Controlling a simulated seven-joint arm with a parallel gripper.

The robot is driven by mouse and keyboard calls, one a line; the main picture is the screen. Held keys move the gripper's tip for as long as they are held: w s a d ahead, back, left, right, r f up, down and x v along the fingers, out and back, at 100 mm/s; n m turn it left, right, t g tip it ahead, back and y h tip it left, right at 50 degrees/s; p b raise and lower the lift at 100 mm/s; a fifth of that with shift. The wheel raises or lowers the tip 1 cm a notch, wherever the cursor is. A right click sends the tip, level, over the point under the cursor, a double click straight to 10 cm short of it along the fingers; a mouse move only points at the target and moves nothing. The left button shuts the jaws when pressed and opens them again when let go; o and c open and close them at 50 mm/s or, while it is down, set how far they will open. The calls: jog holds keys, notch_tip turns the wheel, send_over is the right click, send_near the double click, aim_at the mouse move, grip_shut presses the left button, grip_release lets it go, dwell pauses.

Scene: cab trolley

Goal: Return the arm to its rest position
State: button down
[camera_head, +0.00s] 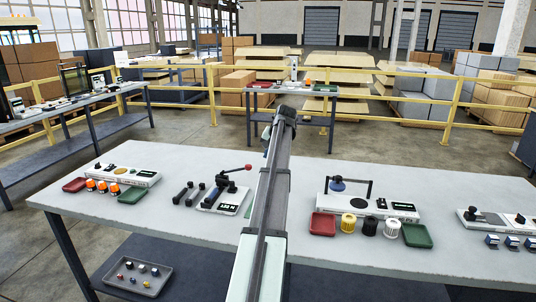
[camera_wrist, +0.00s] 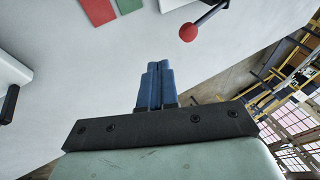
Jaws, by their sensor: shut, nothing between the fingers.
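My gripper (camera_wrist: 157,66) shows in the wrist view with its two blue fingers side by side and shut, with nothing held. In the head view my arm reaches forward over the middle of the grey table (camera_head: 150,228). Its far end is raised near the table's back edge, and the fingers are mostly hidden there. Below the gripper, the wrist view shows pale tabletop (camera_wrist: 70,65) with a clear gap.
A lever device with a red knob (camera_head: 248,167) stands left of my arm; its knob also shows in the wrist view (camera_wrist: 188,32). Right of my arm are a red tray (camera_head: 322,224), yellow and white knurled parts, and a green tray (camera_head: 417,235). A yellow railing (camera_head: 213,95) runs behind.

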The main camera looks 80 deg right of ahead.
dwell(0.3)
